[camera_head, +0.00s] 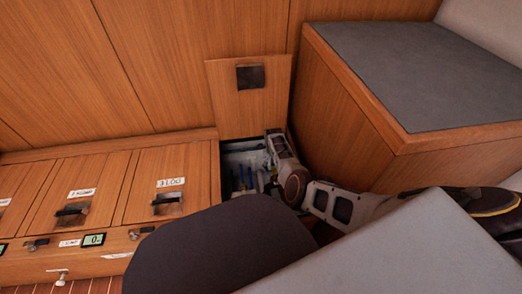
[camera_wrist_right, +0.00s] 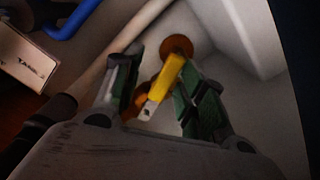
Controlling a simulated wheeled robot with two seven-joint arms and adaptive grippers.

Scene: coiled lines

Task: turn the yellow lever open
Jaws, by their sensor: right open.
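In the right wrist view the yellow lever (camera_wrist_right: 166,82) lies between the two fingers of my right gripper (camera_wrist_right: 158,68). It runs from an orange-brown round fitting (camera_wrist_right: 178,46) down to a pale end with a hole. The fingers are apart, one on each side of the lever; I cannot tell whether the right finger touches it. In the head view my right gripper (camera_head: 274,142) reaches down into an open floor compartment (camera_head: 240,147), and the lever cannot be made out there. My left gripper is not in view.
The compartment's raised lid (camera_head: 225,95) leans on the wood wall. A bench with a grey top (camera_head: 420,70) stands close to its right. A blue hose (camera_wrist_right: 75,20), a pale pipe (camera_wrist_right: 115,50) and a labelled box (camera_wrist_right: 28,62) are near the gripper. Closed lids (camera_head: 150,165) lie left.

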